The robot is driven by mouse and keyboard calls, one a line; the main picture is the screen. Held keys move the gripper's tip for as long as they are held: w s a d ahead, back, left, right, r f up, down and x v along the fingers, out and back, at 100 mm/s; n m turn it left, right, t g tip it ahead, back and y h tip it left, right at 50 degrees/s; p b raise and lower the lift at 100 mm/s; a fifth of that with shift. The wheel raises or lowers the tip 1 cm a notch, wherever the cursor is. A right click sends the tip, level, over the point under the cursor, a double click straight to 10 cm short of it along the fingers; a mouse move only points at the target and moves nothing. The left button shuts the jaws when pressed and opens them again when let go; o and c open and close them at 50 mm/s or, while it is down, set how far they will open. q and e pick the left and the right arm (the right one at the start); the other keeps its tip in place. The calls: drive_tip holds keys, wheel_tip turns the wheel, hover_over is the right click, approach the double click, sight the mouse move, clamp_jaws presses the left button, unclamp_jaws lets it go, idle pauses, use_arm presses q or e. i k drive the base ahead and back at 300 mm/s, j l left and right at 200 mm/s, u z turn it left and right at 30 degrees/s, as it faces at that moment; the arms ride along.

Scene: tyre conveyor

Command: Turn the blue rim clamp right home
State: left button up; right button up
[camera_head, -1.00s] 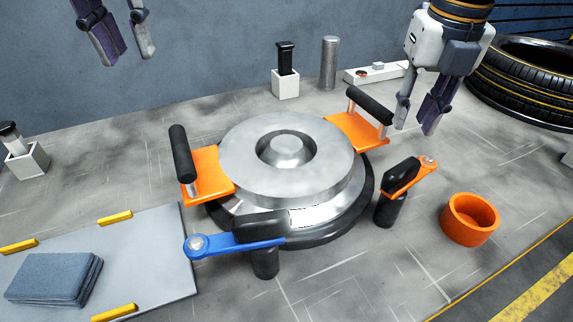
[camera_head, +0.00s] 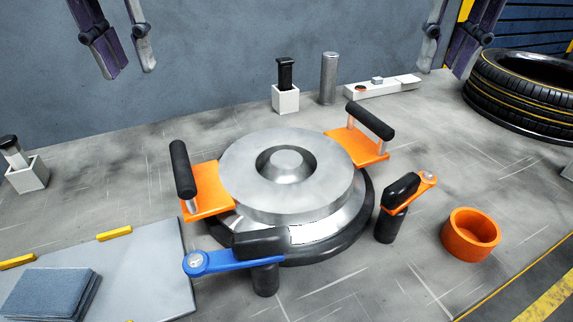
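The blue rim clamp (camera_head: 232,262) stands at the front left of the metal rim (camera_head: 325,195). Its blue arm points left, and its black pad lies against or over the rim's front edge; I cannot tell if they touch. An orange clamp (camera_head: 425,180) stands right of the rim on a black post, with its arm pointing up and right. My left gripper (camera_head: 134,72) hangs open and empty at the upper left, far above the table. My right gripper (camera_head: 443,72) hangs open and empty at the upper right, away from both clamps.
Two orange plates with black handles (camera_head: 182,168) (camera_head: 370,121) flank the rim. An orange cup (camera_head: 470,240) stands at right, a tyre (camera_head: 520,90) at back right. A grey mat (camera_head: 165,270) with blue-grey pads (camera_head: 45,293) lies front left. A metal cylinder (camera_head: 328,78) stands behind.

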sight(259, 247)
drive_tip(key=k+l, duration=0.3)
drive_tip(key=k, duration=0.15)
drive_tip(key=k+l, duration=0.25)
drive_tip(key=k, duration=0.2)
drive_tip(key=k+l, duration=0.3)
drive_tip(key=k, duration=0.2)
